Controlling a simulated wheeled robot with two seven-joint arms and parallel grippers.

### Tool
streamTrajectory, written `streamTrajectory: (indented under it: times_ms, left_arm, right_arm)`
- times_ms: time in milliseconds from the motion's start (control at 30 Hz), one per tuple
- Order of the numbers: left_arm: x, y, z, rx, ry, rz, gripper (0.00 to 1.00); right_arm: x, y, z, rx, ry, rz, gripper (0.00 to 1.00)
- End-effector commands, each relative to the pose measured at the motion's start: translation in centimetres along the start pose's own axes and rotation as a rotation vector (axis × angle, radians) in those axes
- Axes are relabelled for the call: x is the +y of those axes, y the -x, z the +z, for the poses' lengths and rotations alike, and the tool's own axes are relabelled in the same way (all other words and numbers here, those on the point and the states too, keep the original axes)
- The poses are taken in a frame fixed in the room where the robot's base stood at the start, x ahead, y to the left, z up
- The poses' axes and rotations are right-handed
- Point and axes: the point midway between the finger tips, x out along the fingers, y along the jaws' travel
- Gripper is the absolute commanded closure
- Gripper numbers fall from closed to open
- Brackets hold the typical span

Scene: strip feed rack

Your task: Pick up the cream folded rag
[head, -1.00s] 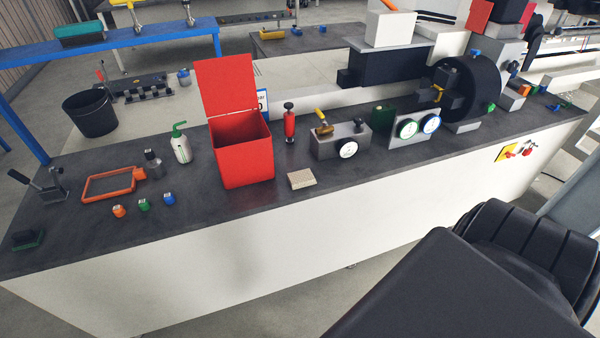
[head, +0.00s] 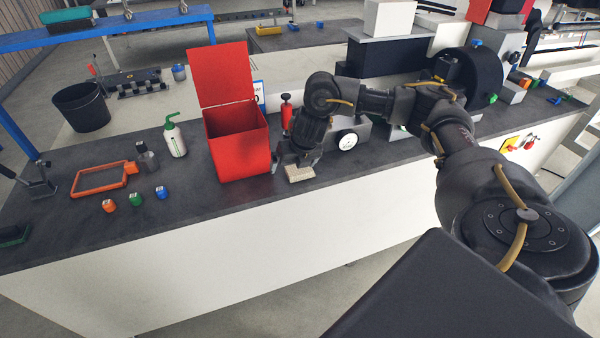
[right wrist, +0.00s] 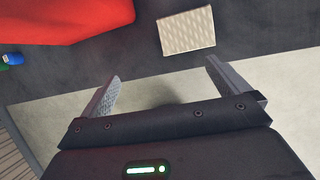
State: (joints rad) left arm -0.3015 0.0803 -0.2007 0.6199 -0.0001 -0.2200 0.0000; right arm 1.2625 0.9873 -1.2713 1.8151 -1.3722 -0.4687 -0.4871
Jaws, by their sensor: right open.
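The cream folded rag (head: 299,174) lies flat on the dark bench top near its front edge, just right of the red bin. It also shows in the right wrist view (right wrist: 187,31), a cream rectangle with a fine pattern, beyond the fingertips. My right gripper (head: 296,160) is at the rag in the head view, partly in front of its far side. In the right wrist view the right gripper's fingers (right wrist: 160,78) are spread with nothing between them, and the rag lies apart from them. My left gripper is not in view.
The open red bin (head: 238,150) stands close left of the rag, its lid up. A red bottle (head: 286,113) and a grey block with a dial (head: 347,141) stand behind my right arm. Orange, green and blue small pieces (head: 135,201) lie further left.

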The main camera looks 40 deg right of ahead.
Motion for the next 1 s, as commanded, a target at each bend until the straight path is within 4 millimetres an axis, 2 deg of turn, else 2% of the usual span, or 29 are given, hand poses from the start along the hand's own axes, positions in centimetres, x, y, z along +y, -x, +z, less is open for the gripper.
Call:
streamTrajectory:
  times_ms: [33,133,333,700,1000]
  left_arm:
    - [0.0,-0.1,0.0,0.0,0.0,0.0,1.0]
    - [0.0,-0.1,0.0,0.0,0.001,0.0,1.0]
    - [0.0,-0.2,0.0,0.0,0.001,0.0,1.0]
    - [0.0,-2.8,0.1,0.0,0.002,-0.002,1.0]
    - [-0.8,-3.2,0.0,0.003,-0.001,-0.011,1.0]
  right_arm:
    - [-1.5,0.9,0.7,-0.004,0.014,-0.031,0.0]
    - [-3.5,2.1,1.2,0.001,0.037,-0.075,0.0]
    - [-4.4,2.4,1.3,0.008,0.047,-0.096,0.0]
    - [-4.7,-2.7,1.2,0.008,0.043,-0.093,0.0]
    - [-4.7,-3.7,1.5,0.007,0.044,-0.093,0.0]
